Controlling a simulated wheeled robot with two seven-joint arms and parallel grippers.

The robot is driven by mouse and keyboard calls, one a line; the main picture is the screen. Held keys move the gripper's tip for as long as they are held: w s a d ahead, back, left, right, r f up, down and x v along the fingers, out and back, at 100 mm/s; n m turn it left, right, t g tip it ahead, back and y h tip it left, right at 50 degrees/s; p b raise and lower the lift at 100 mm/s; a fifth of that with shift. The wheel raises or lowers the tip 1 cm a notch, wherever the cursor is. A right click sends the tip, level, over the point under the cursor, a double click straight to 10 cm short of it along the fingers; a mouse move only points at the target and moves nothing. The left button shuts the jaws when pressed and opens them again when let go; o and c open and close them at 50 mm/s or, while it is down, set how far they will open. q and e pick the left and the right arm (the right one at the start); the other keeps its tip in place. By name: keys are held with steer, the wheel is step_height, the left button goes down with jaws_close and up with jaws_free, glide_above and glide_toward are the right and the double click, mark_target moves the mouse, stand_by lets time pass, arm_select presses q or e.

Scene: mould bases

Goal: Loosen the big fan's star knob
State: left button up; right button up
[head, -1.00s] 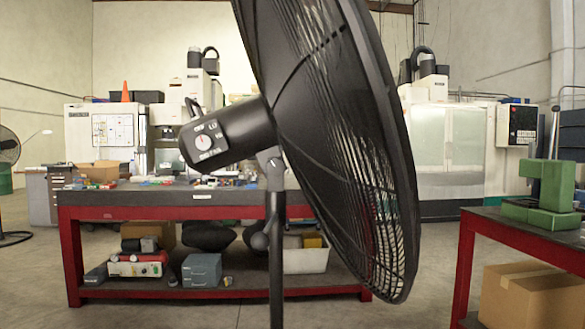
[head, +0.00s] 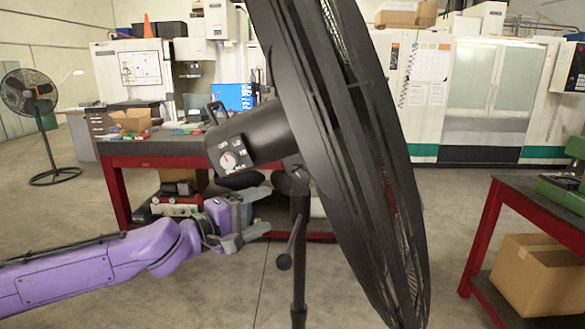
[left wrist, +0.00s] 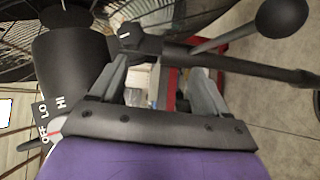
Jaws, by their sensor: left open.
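The big black fan (head: 345,150) fills the middle of the head view, its motor housing (head: 235,155) with a dial facing left and its pole (head: 299,250) below. A ball-ended lever (head: 284,262) hangs beside the pole; its ball also shows in the left wrist view (left wrist: 282,18). In the wrist view, a dark lobed piece, apparently the star knob (left wrist: 137,40), sits at the tilt joint, just beyond the fingertips. My left gripper (head: 264,211) is open and empty, left of the pole and below the housing. I cannot tell whether it touches anything. My right gripper is out of view.
A red-framed workbench (head: 115,195) with tools stands behind the fan. Another red table (head: 480,240) with a cardboard box (head: 540,275) is at right. A smaller fan (head: 30,95) stands far left. Open floor lies in front.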

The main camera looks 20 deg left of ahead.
mark_target(296, 178)
arm_select(q)
steer(key=shift+t+h, duration=0.4)
steer(key=w+d+r+b, duration=0.1)
steer(key=w, duration=0.2)
steer(key=w+d+r+b, duration=0.1)
steer(key=w+d+b, duration=0.1)
steer(key=w, duration=0.1)
steer(key=w+d+r+b, duration=0.1)
steer(key=w+r, duration=0.1)
steer(key=w, duration=0.1)
steer(key=shift+d+b, duration=0.35)
steer(key=shift+b, duration=0.05)
steer(key=shift+s, duration=0.1)
steer(key=shift+r, duration=0.1)
